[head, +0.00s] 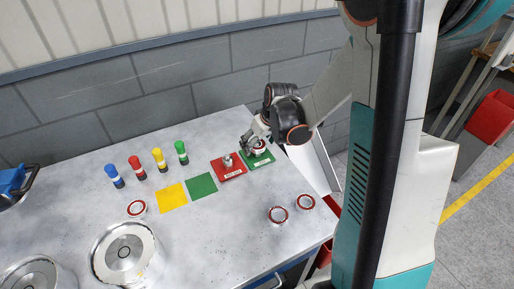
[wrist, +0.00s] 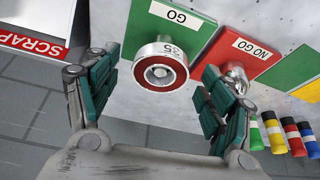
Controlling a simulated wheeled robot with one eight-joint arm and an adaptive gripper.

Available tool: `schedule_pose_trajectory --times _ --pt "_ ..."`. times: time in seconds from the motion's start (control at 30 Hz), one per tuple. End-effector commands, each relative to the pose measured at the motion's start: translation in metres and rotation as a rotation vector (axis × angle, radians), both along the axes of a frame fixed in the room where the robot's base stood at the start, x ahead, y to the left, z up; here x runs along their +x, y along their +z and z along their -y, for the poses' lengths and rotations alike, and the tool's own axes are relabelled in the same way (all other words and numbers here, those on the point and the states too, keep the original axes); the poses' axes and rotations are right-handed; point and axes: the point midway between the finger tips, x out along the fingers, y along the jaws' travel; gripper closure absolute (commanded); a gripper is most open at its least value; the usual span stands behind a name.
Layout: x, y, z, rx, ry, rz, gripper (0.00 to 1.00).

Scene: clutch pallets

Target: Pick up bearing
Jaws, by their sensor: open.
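A bearing (wrist: 160,72) with a red ring and a silver rim marked 35 shows in the wrist view at the green GO plate (wrist: 186,14). In the head view this bearing (head: 259,146) is partly hidden by my gripper (head: 254,143) at the green plate (head: 262,161). My gripper (wrist: 160,66) is open, with one finger on each side of the bearing and visible gaps between. Similar red-ringed bearings lie on the table: one at the left (head: 137,208) and two at the right, one (head: 278,215) beside the other (head: 305,201).
A red NO GO plate (head: 232,174) with a metal piece (wrist: 235,72) on it lies close beside the right finger. Blue, red, yellow and green cylinders (head: 181,152) stand behind yellow and green squares (head: 202,187). Round metal parts (head: 124,252) fill the front left. The table's middle front is clear.

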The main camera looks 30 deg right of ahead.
Motion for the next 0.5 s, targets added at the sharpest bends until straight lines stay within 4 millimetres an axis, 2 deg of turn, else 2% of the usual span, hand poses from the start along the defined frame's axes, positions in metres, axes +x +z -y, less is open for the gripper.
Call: schedule_pose_trajectory --times 0.23,0.47,0.5 --pt "0.0003 -0.0007 -0.0002 0.0 0.0 0.0 0.28" --pt "0.0003 -0.0006 -0.0002 0.0 0.0 0.0 0.8" --pt "0.0003 -0.0006 -0.0002 0.0 0.0 0.0 0.81"
